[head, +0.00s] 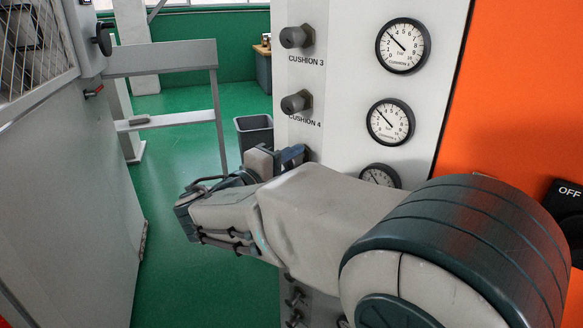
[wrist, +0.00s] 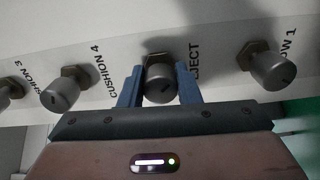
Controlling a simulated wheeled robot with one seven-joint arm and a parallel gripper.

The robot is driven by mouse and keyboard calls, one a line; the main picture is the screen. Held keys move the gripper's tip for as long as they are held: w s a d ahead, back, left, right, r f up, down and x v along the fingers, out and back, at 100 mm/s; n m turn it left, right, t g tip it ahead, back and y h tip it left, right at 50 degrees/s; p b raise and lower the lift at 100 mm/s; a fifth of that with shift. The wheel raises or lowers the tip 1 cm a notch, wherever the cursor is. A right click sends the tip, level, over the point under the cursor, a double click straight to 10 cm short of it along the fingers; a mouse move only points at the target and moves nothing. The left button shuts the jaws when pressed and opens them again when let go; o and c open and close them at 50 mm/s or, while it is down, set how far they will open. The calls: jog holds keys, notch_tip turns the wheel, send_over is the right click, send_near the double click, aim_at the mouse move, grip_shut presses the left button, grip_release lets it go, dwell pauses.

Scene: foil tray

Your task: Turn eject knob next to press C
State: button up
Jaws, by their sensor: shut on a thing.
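The eject knob (wrist: 160,88) is a grey round knob on the white panel, with the label "EJECT" partly hidden beside it in the wrist view. My gripper (wrist: 160,90) has one blue finger on each side of this knob and is shut on it. In the head view my gripper (head: 292,155) reaches the panel just below the "CUSHION 4" label. There my own wrist and arm hide the eject knob. The press letter does not show in either view.
The cushion 4 knob (wrist: 62,94) and another knob (wrist: 272,70), with a label ending in "OW 1", flank the eject knob. Gauges (head: 390,122) line the panel (head: 345,60). A grey bin (head: 255,130) stands behind on the green floor. A grey machine with a mesh guard is at left.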

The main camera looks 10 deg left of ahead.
dwell(0.3)
jog(key=o, duration=1)
jog(key=p+v, duration=0.1)
jog(key=v, duration=1.3)
jog(key=shift+a+p, duration=0.1)
jog(key=shift+p, duration=0.2)
jog(key=shift+w+r, duration=0.1)
jog(key=shift+r, duration=0.05)
dwell(0.8)
